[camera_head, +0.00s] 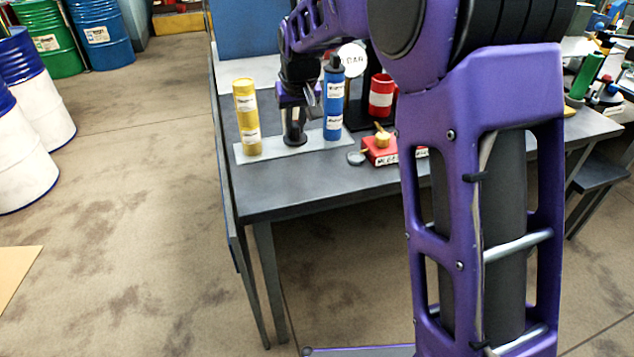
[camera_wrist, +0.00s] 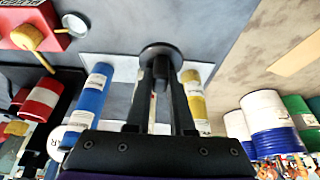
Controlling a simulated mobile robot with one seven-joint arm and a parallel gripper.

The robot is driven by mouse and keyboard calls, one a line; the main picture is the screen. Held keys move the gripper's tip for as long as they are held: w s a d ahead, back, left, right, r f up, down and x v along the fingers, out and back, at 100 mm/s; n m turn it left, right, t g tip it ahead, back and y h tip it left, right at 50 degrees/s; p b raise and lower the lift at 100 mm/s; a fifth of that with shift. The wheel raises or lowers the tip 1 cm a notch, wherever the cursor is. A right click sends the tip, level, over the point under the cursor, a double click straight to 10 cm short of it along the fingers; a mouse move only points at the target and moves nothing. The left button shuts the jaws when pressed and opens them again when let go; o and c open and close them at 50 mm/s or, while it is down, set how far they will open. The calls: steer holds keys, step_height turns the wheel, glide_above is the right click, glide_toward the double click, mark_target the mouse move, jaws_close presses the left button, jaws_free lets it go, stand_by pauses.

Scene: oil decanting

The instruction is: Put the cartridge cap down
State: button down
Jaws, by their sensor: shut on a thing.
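My gripper (camera_head: 294,115) points down between a yellow cartridge and a blue cartridge. In the wrist view my gripper (camera_wrist: 160,75) is shut on a black round cap with a short stem (camera_wrist: 160,50). The cap (camera_head: 295,139) is low over the light grey mat; I cannot tell whether it touches it. The yellow cartridge (camera_head: 247,115) stands upright on the mat's left end and also shows in the wrist view (camera_wrist: 194,97). The blue cartridge (camera_head: 333,105), with a dark top, stands upright on the right and also shows in the wrist view (camera_wrist: 92,97). The mat (camera_head: 270,149) lies on the dark table.
A small grey disc (camera_head: 356,158) lies beside a red box (camera_head: 382,155) with a yellow-headed tool on it. A red can (camera_head: 381,96) and a round white sign (camera_head: 352,59) stand behind. The table's front (camera_head: 300,187) is clear. Drums (camera_head: 25,150) stand on the floor, left.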

steer(key=shift+s+d+f, duration=0.1)
steer(key=shift+s+f, duration=0.1)
steer(key=shift+f, duration=0.05)
step_height(320, 180, down, 10)
steer(key=shift+f+b, duration=0.1)
steer(key=shift+b, duration=0.8)
steer(key=shift+f, duration=0.2)
steer(key=c, duration=0.8)
jaws_free()
steer(key=shift+s+r, duration=0.1)
steer(key=shift+r, duration=0.4)
steer(key=p+v, duration=0.1)
steer(key=v, duration=1)
steer(key=shift+s+d+r+p, duration=0.1)
steer(key=shift+d+r+p, duration=0.05)
steer(key=shift+r+p, duration=0.15)
